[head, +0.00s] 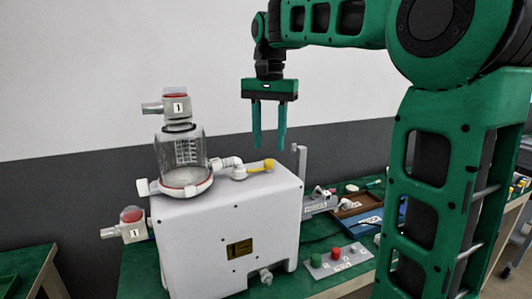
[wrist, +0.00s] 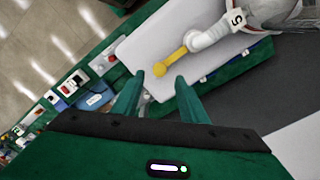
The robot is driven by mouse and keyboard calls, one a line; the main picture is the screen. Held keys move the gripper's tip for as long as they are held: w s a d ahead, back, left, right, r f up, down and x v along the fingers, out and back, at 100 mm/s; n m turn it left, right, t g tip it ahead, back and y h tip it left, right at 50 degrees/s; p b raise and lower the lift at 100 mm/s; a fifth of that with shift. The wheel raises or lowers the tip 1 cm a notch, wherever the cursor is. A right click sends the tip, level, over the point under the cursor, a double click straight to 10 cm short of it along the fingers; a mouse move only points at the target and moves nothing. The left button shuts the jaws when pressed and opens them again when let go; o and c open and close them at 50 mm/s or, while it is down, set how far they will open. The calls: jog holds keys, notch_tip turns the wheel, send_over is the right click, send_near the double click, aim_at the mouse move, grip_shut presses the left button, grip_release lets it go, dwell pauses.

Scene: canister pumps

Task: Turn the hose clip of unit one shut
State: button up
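Unit one is a white box (head: 228,232) with a clear canister (head: 181,156) on top. Tags reading 1 mark its upper fitting (head: 176,106) and its left side fitting (head: 131,224). A yellow lever (head: 259,168), seemingly the hose clip, lies on the box top at the end of the white elbow pipe (head: 231,163). In the wrist view, the yellow lever (wrist: 170,62) points toward my fingertips, its round end close to them in the picture. My gripper (head: 269,148) is open and empty, pointing down above the lever. It also shows open in the wrist view (wrist: 159,78).
A grey panel with red and green buttons (head: 338,260) sits on the green table, right of the box. A brown tray (head: 352,208) and a thin grey post (head: 303,160) stand behind it. Another green table (head: 25,270) is at left. The air around my fingers looks clear.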

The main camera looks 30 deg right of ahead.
aim_at(269, 160)
notch_tip(269, 160, up, 6)
dwell(0.4)
jog(key=shift+r, duration=0.1)
